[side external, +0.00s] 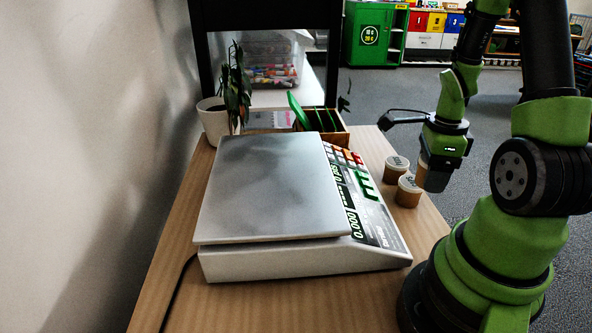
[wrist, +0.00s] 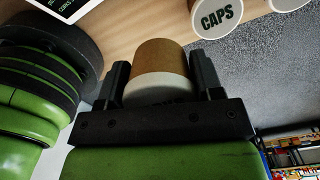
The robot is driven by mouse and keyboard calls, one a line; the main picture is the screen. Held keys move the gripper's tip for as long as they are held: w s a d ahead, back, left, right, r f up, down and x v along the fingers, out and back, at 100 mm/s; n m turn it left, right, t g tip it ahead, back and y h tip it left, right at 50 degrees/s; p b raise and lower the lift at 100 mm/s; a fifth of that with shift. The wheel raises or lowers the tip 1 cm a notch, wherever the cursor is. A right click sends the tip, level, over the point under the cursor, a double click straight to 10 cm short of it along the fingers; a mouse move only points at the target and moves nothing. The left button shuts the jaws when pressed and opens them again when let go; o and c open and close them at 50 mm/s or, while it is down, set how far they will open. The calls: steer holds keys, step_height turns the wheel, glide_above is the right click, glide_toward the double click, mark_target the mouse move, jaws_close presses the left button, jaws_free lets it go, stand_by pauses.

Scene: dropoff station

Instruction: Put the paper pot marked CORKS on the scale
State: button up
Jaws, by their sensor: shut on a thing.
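The scale (side external: 270,185) stands on the wooden table with a bare metal plate and a keypad with displays on its right side. My gripper (side external: 430,178) is right of the scale, shut on a brown paper pot with a pale lid (wrist: 161,62). In the wrist view the pot is between the two fingers of my gripper (wrist: 161,82); its lid marking is mostly hidden and I cannot read it. Another pot, marked CAPS (wrist: 216,18), is beside it in the wrist view. Two pots stand on the table by the scale, one farther (side external: 397,168) and one nearer (side external: 408,192).
Behind the scale are a potted plant (side external: 216,122), a wooden box with green dividers (side external: 325,125) and a clear bin (side external: 275,60). A wall is on the left. The table's right edge is near the pots. The scale plate is clear.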

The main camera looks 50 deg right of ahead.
steer(key=w+a+r, duration=0.2)
steer(key=w+r, duration=0.2)
steer(key=w, duration=0.8)
glide_toward(298, 168)
step_height(298, 168, down, 7)
steer(key=shift+r, duration=0.15)
steer(key=o, duration=1.1)
steer(key=shift+f, duration=0.2)
steer(key=shift+c, duration=0.2)
